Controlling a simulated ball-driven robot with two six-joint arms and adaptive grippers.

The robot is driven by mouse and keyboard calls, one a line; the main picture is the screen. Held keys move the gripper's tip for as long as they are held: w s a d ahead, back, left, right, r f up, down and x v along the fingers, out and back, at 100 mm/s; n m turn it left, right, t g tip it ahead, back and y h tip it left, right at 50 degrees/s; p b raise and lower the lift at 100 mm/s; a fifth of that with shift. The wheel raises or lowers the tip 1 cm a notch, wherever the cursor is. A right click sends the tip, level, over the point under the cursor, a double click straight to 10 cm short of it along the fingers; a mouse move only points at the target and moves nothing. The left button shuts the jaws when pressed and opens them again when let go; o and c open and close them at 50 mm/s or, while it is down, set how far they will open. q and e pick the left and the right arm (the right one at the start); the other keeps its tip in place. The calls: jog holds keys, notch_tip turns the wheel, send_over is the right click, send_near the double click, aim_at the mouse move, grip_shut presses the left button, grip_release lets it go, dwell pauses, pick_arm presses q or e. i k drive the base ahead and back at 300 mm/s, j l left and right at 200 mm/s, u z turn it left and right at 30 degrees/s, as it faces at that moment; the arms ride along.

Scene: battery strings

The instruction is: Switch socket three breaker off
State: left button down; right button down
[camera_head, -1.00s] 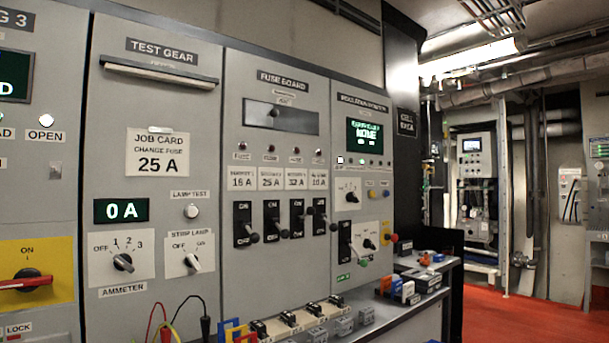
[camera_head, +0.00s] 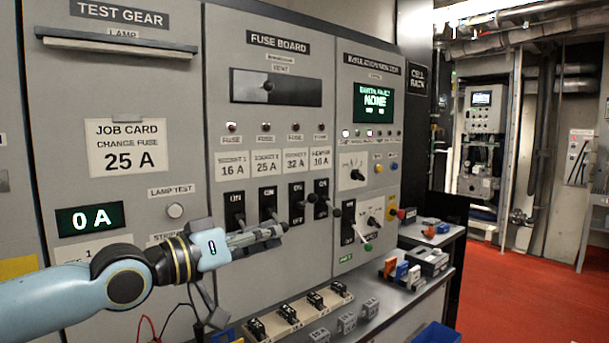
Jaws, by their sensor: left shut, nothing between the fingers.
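The socket three breaker (camera_head: 296,203) is the third black switch from the left on the fuse board, under the 32 A label (camera_head: 295,162). The word ON shows at its top. A lever knob (camera_head: 311,198) sticks out at its right, higher than the neighbouring knobs; its exact position is hard to read. My left gripper (camera_head: 281,230) is shut and empty, pointing right. Its tips are just below and left of this breaker in the picture and overlap the lower part of the second breaker (camera_head: 268,202). Contact cannot be told. My right gripper is not in view.
The first breaker (camera_head: 234,208) and the fourth breaker (camera_head: 321,198) flank the middle two. A shelf (camera_head: 385,308) below carries fuse holders (camera_head: 289,313) and grey blocks (camera_head: 346,322). The insulation monitor (camera_head: 375,102) is to the right. Red floor (camera_head: 520,290) is open at the right.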

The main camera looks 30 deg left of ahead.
aim_at(312, 198)
jog(key=i+j, duration=0.9)
